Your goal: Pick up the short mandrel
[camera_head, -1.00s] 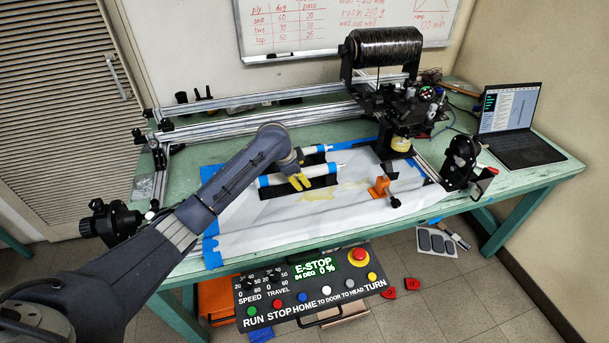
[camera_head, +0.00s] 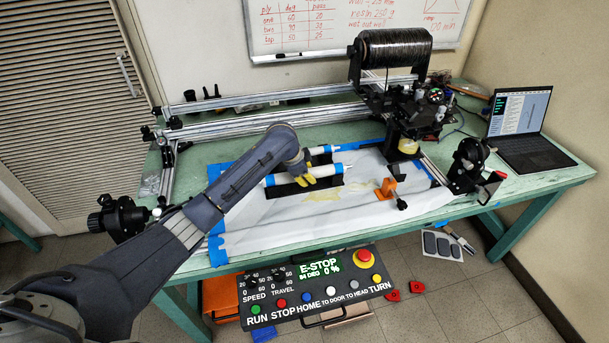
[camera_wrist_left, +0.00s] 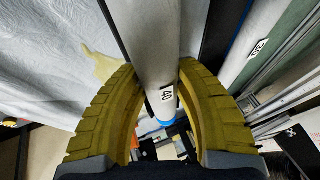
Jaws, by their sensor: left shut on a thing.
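Two pale grey mandrels with blue ends lie side by side on the bench. The front mandrel (camera_head: 328,170) looks the shorter, though my arm hides part of the back mandrel (camera_head: 323,149). My left gripper (camera_head: 306,180) has its yellow fingers on the front mandrel near its middle. In the left wrist view, the curved yellow fingers (camera_wrist_left: 157,70) sit on both sides of this mandrel (camera_wrist_left: 152,40), which bears a "40" label. The other mandrel (camera_wrist_left: 252,45), labelled "30", lies to the right there. I cannot tell any gap under the held mandrel. My right gripper is not in view.
A white sheet (camera_head: 260,225) with blue tape covers the bench front. An orange clamp (camera_head: 386,188) stands right of the mandrels. Aluminium rails (camera_head: 270,119) run behind, and the black spool carriage (camera_head: 400,95) is at the back right. A control panel (camera_head: 315,287) hangs in front.

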